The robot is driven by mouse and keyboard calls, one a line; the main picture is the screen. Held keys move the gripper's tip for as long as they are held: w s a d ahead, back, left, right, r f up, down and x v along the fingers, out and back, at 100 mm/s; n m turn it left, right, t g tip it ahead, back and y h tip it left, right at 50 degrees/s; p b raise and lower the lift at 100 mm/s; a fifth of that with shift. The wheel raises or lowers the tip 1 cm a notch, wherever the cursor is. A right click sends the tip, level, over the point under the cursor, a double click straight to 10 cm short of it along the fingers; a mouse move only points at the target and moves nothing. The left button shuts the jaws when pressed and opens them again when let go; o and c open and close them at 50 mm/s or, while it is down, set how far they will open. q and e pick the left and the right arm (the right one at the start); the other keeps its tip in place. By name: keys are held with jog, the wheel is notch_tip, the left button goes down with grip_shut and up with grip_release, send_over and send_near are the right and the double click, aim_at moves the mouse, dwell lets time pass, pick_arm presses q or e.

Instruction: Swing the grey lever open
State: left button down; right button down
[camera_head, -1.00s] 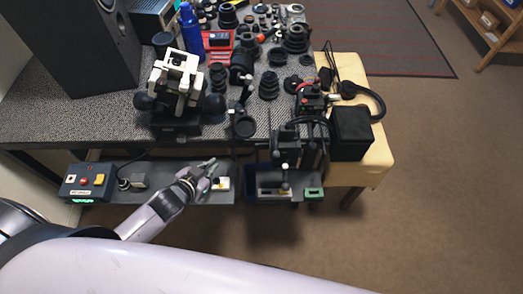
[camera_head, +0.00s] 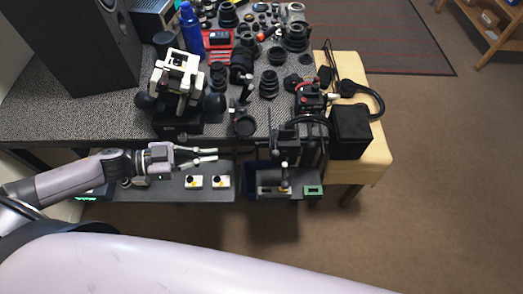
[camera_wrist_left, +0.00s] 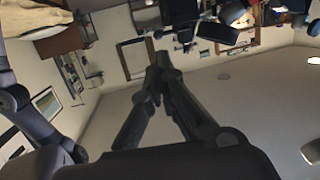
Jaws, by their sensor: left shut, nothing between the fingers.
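My left gripper (camera_head: 214,155) reaches in from the left, level, over the lower shelf just below the worktable's front edge. Its fingers are shut and hold nothing; they point right. The left wrist view also shows the shut gripper (camera_wrist_left: 155,80), with the room and ceiling beyond. I cannot make out a grey lever for certain in either view. Two small white units (camera_head: 194,181) (camera_head: 220,181) with dark tops sit on the shelf below the gripper, apart from it. My right gripper is not in view.
A dark stand (camera_head: 285,150) is at the table's front edge, right of the fingertips. A green-ended part (camera_head: 313,191) lies low there. A white and black device (camera_head: 179,85), lens parts (camera_head: 269,84) and a blue bottle (camera_head: 191,30) crowd the table. Open floor (camera_head: 440,180) is on the right.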

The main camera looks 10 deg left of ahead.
pick_arm(q)
jog(key=p, duration=0.3)
send_near(275, 144)
jog(key=d+f, duration=0.1)
jog(key=d, duration=0.5)
jog(key=shift+w+d+f, duration=0.1)
jog(key=shift+w+f, duration=0.15)
jog(key=shift+f, duration=0.1)
jog(key=shift+s+d+n+t+y+p, duration=0.15)
jog(key=shift+n+t+y+p, duration=0.15)
jog(key=shift+n+t+p, duration=0.15)
